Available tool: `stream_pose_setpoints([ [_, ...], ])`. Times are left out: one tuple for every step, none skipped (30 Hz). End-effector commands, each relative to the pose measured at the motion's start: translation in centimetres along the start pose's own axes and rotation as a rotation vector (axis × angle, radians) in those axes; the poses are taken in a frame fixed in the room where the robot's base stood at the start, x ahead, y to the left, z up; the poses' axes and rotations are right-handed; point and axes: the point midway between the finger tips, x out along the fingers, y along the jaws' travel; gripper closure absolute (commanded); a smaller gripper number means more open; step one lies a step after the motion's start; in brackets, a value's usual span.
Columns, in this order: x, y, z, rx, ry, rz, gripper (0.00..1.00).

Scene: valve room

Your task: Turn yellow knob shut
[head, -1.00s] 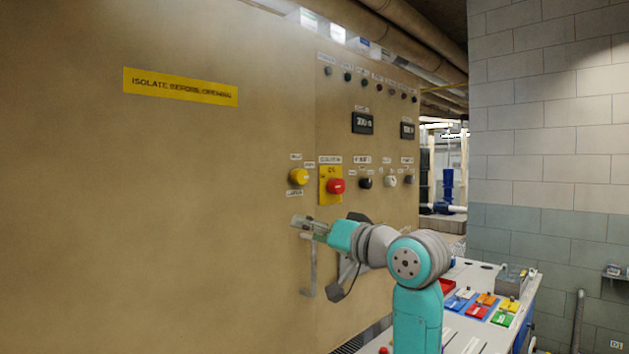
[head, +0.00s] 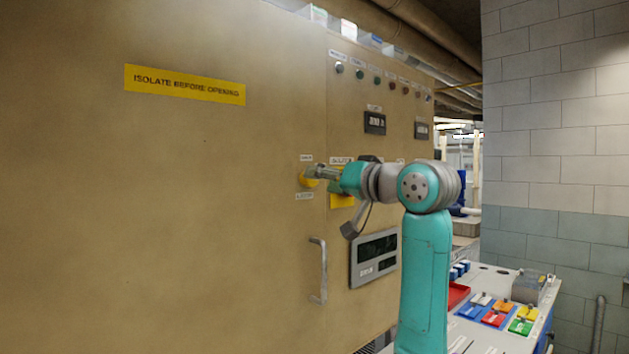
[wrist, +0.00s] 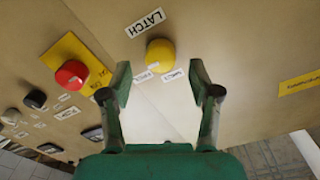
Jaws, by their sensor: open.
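The yellow knob (head: 308,179) is on the tan panel, with small labels above and below it. In the wrist view the yellow knob (wrist: 160,53) is round, near a label reading LATCH, and lies beyond the fingertips, between their lines. I cannot tell whether a finger touches the knob.
A metal door handle (head: 319,270) sticks out below. A bench with coloured blocks (head: 495,319) stands at the right.

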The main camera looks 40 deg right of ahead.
Motion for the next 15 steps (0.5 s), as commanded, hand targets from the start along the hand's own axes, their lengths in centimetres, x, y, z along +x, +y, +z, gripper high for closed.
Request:
stream_pose_setpoints([
  [0.9, -0.1, 0.1, 0.001, -0.003, -0.001, 0.38],
  [1.3, -0.1, 0.1, 0.0, -0.002, -0.001, 0.38],
  [1.8, -0.1, 0.0, 0.0, -0.001, -0.001, 0.38],
  [2.1, 0.0, 0.0, 0.0, -0.002, -0.001, 0.38],
  [2.4, 0.0, 0.0, 0.001, -0.002, 0.0, 0.38],
  [2.7, 0.0, 0.0, 0.0, -0.001, 0.0, 0.38],
  [2.9, 0.0, 0.0, 0.0, 0.0, 0.0, 0.38],
  [3.1, 0.0, 0.0, 0.0, 0.0, 0.0, 0.38],
  [3.3, 0.0, 0.0, 0.0, 0.0, 0.0, 0.38],
  [3.4, 0.0, 0.0, 0.0, 0.0, 0.0, 0.38],
  [3.5, 0.0, 0.0, 0.0, 0.0, 0.0, 0.38],
  [3.5, 0.0, 0.0, -0.001, 0.0, 0.0, 0.38],
  [3.6, 0.0, 0.0, -0.001, 0.0, 0.0, 0.38],
  [3.6, 0.0, 0.0, -0.001, 0.0, 0.0, 0.38],
  [3.6, 0.0, 0.0, -0.001, 0.0, 0.0, 0.38],
])
